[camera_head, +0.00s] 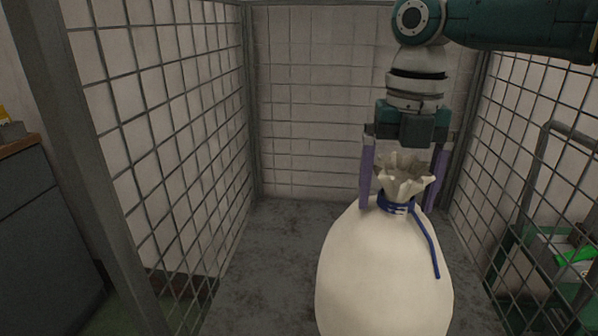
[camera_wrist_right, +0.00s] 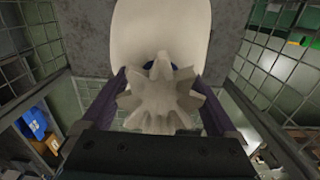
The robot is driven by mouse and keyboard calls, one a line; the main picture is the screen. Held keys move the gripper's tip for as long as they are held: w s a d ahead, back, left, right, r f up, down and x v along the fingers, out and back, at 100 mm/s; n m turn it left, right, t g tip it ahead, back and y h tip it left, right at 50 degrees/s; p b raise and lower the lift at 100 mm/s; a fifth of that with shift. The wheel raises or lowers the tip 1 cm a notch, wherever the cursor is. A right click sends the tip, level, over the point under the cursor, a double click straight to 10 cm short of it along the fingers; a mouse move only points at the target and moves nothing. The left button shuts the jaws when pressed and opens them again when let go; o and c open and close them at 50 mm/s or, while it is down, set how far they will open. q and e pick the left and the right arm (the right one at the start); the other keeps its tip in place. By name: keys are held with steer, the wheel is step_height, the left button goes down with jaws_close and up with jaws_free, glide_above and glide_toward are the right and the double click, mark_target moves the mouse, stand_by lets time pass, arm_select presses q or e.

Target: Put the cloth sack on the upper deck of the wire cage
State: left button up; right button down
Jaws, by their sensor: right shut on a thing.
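The cream cloth sack (camera_head: 385,268) is upright, tied at the neck with a blue cord and a ruffled top. It shows in the right wrist view too, as the ruffled top (camera_wrist_right: 160,102) with the pale body beyond it. My right gripper (camera_head: 402,196) points down with its two purple fingers on either side of the sack's neck, shut on it. The wire cage (camera_head: 165,120) surrounds the sack on the left, back and right. Its grey deck (camera_head: 275,245) lies beneath; the sack's bottom is cut off, so contact with the deck cannot be told. My left gripper is not in view.
Mesh side walls stand close on the left and right (camera_head: 530,150). A green crate (camera_head: 565,255) with items is outside the right wall. A dark cabinet (camera_head: 45,225) stands outside on the left. The deck left of the sack is bare.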

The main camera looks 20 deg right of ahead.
jaws_free()
steer(key=shift+f, duration=0.1)
steer(key=shift+r, duration=0.4)
step_height(320, 180, up, 11)
steer(key=shift+f+p, duration=0.1)
steer(key=shift+p, duration=1)
steer(key=shift+r, duration=0.35)
